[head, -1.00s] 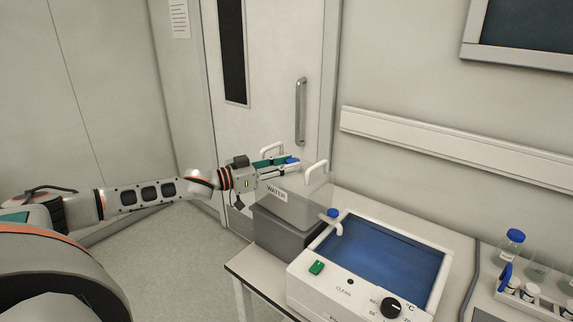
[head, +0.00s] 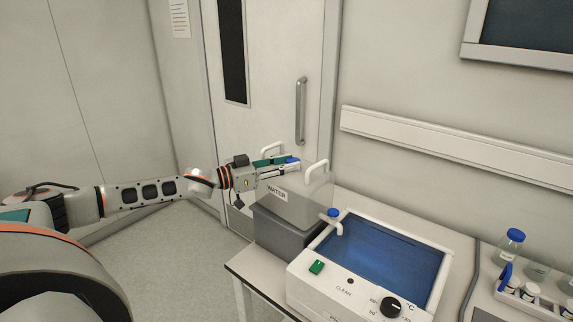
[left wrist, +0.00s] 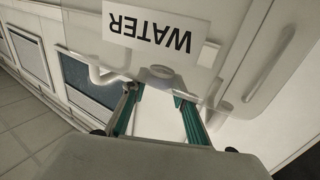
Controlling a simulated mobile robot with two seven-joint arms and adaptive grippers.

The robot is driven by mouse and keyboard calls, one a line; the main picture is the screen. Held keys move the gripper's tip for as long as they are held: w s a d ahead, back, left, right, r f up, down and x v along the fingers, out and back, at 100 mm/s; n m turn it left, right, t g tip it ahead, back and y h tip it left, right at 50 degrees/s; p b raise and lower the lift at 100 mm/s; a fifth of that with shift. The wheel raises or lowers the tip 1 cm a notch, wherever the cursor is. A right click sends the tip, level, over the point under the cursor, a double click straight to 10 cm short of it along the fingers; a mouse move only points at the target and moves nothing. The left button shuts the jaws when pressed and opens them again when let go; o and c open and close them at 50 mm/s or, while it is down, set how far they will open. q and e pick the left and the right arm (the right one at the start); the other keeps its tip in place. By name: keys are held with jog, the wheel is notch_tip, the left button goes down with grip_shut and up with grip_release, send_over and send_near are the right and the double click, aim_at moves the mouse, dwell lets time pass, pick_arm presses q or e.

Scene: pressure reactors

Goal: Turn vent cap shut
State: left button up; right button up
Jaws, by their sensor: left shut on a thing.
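A translucent water container (head: 300,207) with a WATER label (head: 276,193) stands at the bench's left end. A small blue cap (head: 291,160), which I take to be the vent cap, is on its top. My left gripper (head: 289,165) reaches in level from the left and is shut on this cap, one finger on each side. The fingers largely hide the cap, so its turn angle cannot be told. In the left wrist view, the gripper's green-sided fingers (left wrist: 158,100) stand apart below the upside-down label (left wrist: 155,32); no blue shows there. My right gripper is not in view.
White handles (head: 317,172) rise beside the left gripper. A second blue cap (head: 333,212) sits on the container's tap, over a blue-filled bath (head: 437,285) with a dial. Bottles (head: 511,247) stand far right. A door (head: 262,110) is behind; open floor lies left.

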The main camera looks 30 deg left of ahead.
pick_arm(q)
jog(key=o, duration=1.1)
jog(key=shift+s+a+f, duration=0.1)
jog(key=shift+s+a, duration=0.25)
jog(key=shift+s, duration=0.1)
jog(key=v, duration=1)
jog(key=shift+s+a, duration=0.2)
jog(key=shift+s, duration=0.15)
